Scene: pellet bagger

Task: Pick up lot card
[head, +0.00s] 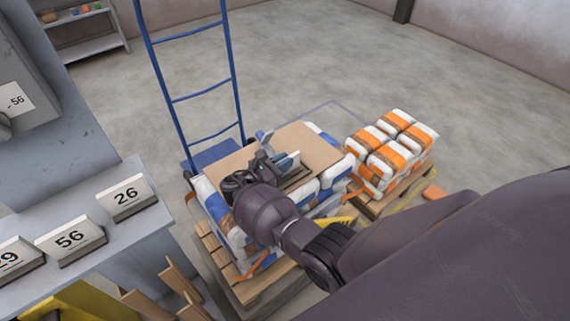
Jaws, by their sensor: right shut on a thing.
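My right gripper (279,159) reaches in from the lower right over the stacked bags. It is shut on a small pale card (291,161), which looks like the lot card. Only part of the card shows beside the dark fingers, and I cannot read any print on it. The gripper and card are over a brown cardboard sheet (315,147) on top of blue-and-white bags (335,171). I cannot tell whether the card touches the sheet. My left gripper is not in view.
Number cards 26 (127,197) and 56 (71,241) stand on a grey ledge (100,255) at left. A blue hand truck (203,96) stands behind the loaded pallet (250,292). Orange-and-white bags (390,150) are stacked to the right. The floor behind is clear.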

